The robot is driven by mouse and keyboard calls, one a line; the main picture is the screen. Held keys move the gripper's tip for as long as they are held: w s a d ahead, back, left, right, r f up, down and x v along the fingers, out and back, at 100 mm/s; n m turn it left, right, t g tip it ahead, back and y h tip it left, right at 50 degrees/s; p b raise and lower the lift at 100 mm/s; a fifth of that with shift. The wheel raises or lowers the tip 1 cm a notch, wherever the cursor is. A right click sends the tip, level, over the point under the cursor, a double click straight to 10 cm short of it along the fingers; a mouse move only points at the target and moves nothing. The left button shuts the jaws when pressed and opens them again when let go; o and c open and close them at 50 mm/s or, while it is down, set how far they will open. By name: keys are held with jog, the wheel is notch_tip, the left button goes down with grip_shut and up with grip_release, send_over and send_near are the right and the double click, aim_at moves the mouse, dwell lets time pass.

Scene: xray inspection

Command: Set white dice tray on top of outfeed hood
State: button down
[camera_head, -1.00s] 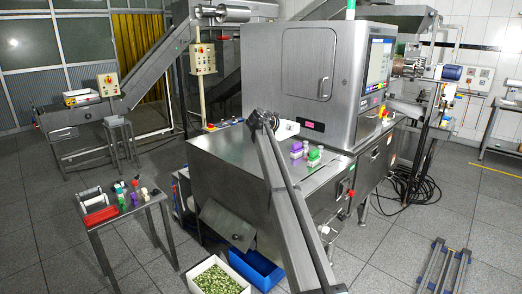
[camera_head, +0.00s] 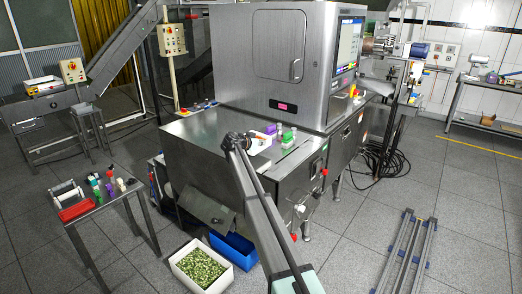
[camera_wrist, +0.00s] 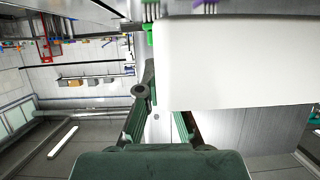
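The white dice tray (camera_head: 261,147) shows as a small pale shape at the end of my arm, over the steel hood top (camera_head: 200,130) in front of the inspection cabinet. In the wrist view the tray (camera_wrist: 235,62) is a large plain white face that fills the upper right. My gripper (camera_head: 246,143) is at the tray's left edge and appears shut on it. The tray hides the far fingertip in the wrist view. Whether the tray touches the hood top cannot be told.
The hood's left part is clear. A white crate of green pieces (camera_head: 178,264) and a blue bin (camera_head: 236,246) are on the floor. A small side table (camera_head: 95,207) stands left.

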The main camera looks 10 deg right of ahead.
aim_at(260, 151)
notch_tip(260, 151, down, 4)
jog(key=shift+r+p, duration=0.1)
jog(key=shift+p, duration=0.5)
jog(key=shift+f+b, duration=0.3)
jog(key=shift+f, duration=0.05)
jog(key=c, duration=1.3)
grip_release()
jog(key=shift+r, duration=0.1)
jog(key=shift+r+p, duration=0.15)
jog(key=shift+p, duration=0.15)
jog(key=shift+s+a, duration=0.2)
jog(key=shift+s, duration=0.05)
jog(key=b+v, duration=0.3)
jog(key=v, duration=0.7)
jog(key=shift+s+a+r+b, duration=0.3)
jog(key=shift+s+a, duration=0.1)
jog(key=shift+a, duration=0.05)
